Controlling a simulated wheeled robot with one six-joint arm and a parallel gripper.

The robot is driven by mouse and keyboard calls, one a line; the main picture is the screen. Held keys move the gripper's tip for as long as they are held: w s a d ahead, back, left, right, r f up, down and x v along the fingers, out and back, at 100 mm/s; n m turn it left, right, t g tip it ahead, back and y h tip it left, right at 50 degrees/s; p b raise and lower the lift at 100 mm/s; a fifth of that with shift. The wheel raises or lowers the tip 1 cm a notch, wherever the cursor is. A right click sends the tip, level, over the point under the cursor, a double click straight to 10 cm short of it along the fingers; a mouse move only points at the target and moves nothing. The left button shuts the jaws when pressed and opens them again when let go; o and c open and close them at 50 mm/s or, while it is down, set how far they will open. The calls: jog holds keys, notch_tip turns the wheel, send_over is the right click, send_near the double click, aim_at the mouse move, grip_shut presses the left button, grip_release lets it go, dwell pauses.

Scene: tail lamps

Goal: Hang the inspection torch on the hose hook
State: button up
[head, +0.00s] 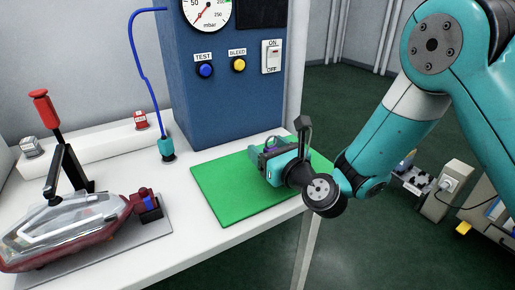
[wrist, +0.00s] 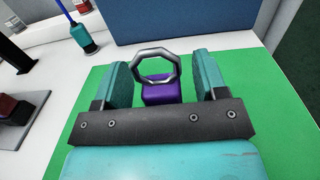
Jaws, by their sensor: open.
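A purple block-like body with a grey metal ring (wrist: 155,66) on it, which I take to be the inspection torch (wrist: 159,93), is over the green mat. My gripper (wrist: 162,78) is open, with one teal finger on each side of the ring and purple body. Gaps show between the fingers and the ring. In the head view my gripper (head: 268,156) is low over the green mat (head: 223,187) and hides most of the torch. I cannot make out a hose hook in either view.
A blue cabinet (head: 222,110) with gauge and buttons stands behind the mat. A blue hose (head: 149,83) runs down to a teal fitting (head: 167,149) left of it. A red-handled clamp (head: 66,160) holds a lamp (head: 70,232) at left. The white bench between is clear.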

jog(key=shift+w, duration=0.45)
jog(key=shift+s+a, duration=0.1)
jog(key=shift+c, duration=0.5)
jog(key=shift+a, duration=0.1)
jog(key=c, duration=0.9)
notch_tip(320, 180, up, 20)
jog(key=p, duration=1.7)
